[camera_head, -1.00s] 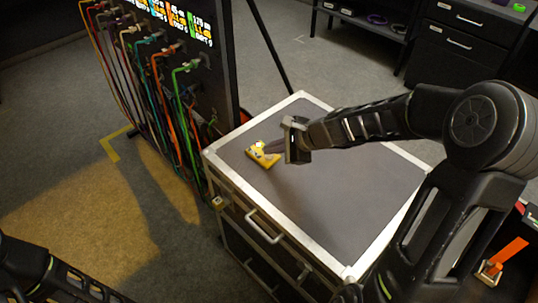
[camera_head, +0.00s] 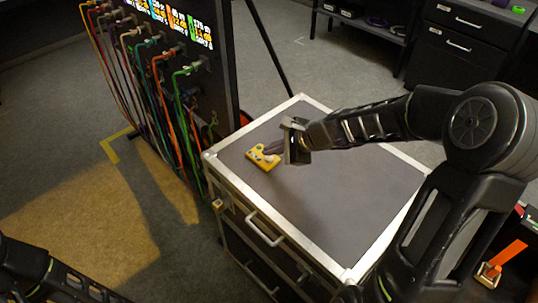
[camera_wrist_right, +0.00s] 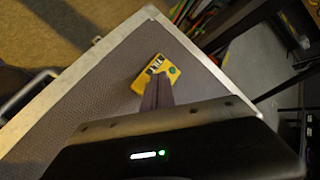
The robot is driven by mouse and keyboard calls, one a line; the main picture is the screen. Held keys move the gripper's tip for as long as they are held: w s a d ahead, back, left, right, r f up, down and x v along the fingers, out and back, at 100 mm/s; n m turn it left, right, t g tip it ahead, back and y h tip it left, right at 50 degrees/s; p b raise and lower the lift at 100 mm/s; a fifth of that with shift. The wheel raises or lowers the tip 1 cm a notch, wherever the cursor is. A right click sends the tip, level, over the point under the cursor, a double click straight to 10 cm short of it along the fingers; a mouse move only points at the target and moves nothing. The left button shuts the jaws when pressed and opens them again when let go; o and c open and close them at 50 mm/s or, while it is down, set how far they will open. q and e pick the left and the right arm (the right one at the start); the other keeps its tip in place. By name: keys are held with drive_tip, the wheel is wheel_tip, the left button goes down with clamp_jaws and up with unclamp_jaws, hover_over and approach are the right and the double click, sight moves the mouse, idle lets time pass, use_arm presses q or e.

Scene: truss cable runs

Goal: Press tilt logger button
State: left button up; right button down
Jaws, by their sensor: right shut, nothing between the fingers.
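The tilt logger is a small yellow box (camera_head: 261,157) lying on the grey top of the flight case (camera_head: 330,210), near its left corner. In the right wrist view the yellow box (camera_wrist_right: 172,70) shows a green round spot and a dark-and-white patch. My right gripper (camera_head: 274,150) is shut and empty, with its fingertips over the box. In the wrist view the fingers (camera_wrist_right: 156,78) cover part of the box; whether they touch it I cannot tell. My left gripper is out of view; only part of the left arm shows at the lower left.
A dark panel (camera_head: 222,60) with many coloured cables stands left of the case. The case has a metal rim and front handles. A drawer cabinet (camera_head: 455,45) stands at the back right. The case top right of the box is clear.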

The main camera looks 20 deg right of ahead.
sight(272, 159)
drive_tip(key=shift+r, duration=0.3)
drive_tip(key=shift+r, duration=0.1)
drive_tip(key=shift+r+p, duration=2.35)
drive_tip(key=shift+r, duration=0.05)
drive_tip(key=shift+r, duration=0.1)
